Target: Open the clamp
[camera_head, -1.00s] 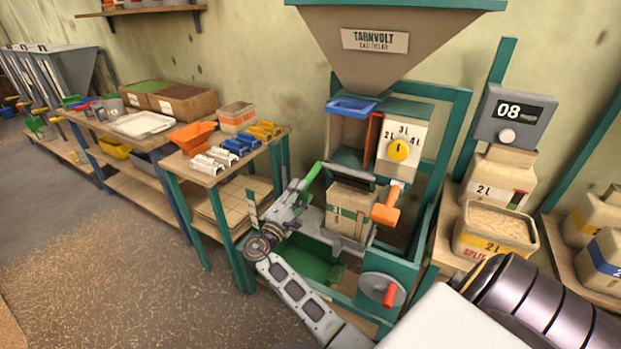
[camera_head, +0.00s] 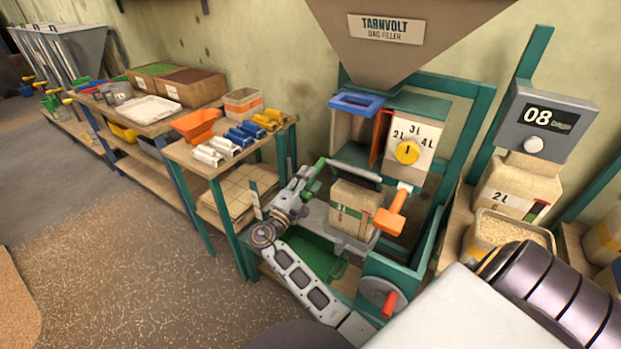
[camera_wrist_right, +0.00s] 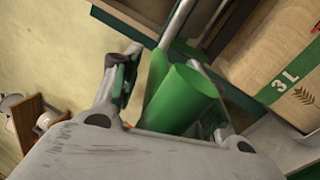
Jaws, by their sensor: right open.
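The bag filler's clamp is a dark bar (camera_head: 350,170) across the spout front, with a green handle (camera_head: 319,168) at its left end. A brown paper bag (camera_head: 352,210) with a green band stands upright below the bar. My right gripper (camera_head: 306,180) is at the green handle. In the right wrist view the green handle (camera_wrist_right: 188,95) lies between the open fingers of my right gripper (camera_wrist_right: 166,88); I cannot tell whether they touch it. The bag (camera_wrist_right: 280,65), marked 3 L, is to the right there. My left gripper is out of view.
An orange lever (camera_head: 391,215) sticks out right of the bag. A red-handled wheel (camera_head: 380,294) is lower right. A green tray (camera_head: 312,256) lies below the bag. A side table (camera_head: 215,168) with coloured clips stands left. A scale display (camera_head: 545,118) is at right.

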